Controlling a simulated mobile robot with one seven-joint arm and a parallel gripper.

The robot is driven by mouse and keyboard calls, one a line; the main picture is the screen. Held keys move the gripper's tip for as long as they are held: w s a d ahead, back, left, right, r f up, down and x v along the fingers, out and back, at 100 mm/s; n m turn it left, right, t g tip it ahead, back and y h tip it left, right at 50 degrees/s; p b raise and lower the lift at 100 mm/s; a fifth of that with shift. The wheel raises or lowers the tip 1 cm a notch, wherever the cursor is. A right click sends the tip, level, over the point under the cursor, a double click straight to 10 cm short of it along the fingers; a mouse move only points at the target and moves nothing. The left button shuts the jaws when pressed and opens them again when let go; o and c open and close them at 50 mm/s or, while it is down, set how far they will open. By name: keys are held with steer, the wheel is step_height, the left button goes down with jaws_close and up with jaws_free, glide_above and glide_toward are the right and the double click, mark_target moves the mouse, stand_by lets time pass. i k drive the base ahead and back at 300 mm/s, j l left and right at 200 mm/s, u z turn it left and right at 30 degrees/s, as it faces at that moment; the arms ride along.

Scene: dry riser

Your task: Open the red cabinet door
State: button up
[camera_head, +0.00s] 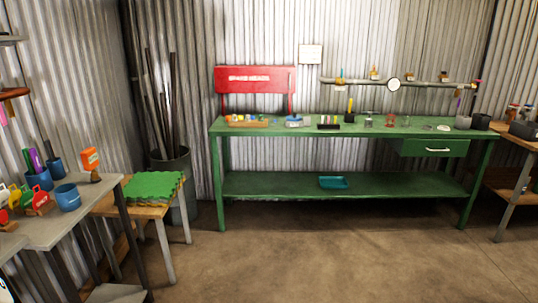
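A red box with white lettering, apparently "SPARE HEADS" (255,80), is the only red cabinet-like thing I see. It stands against the corrugated wall above the left end of the green workbench (345,185), with thin red supports below it. Its front looks flat and shut, and I cannot make out a handle or hinge. My gripper is not in view.
Small items line the benchtop, including a wooden tray (248,124). A teal tray (334,182) lies on the lower shelf. A stool with a green mat (154,186) and a grey table (98,197) stand at left. The concrete floor (330,255) ahead is clear.

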mark_target(229, 79)
steer(key=i+u, duration=0.1)
steer(key=i, duration=0.55)
steer(key=i+l+u, duration=0.1)
steer(key=i, duration=0.5)
steer(key=i+l+u, duration=0.3)
steer(key=i+l, duration=0.75)
steer(key=l, duration=0.15)
steer(key=i+l, duration=0.25)
steer(key=l, duration=0.15)
steer(key=i+j+z, duration=0.1)
steer(key=i+z, duration=0.15)
steer(key=i, duration=0.2)
steer(key=i+j+z, duration=0.3)
steer(key=i, duration=0.15)
steer(key=l, duration=0.1)
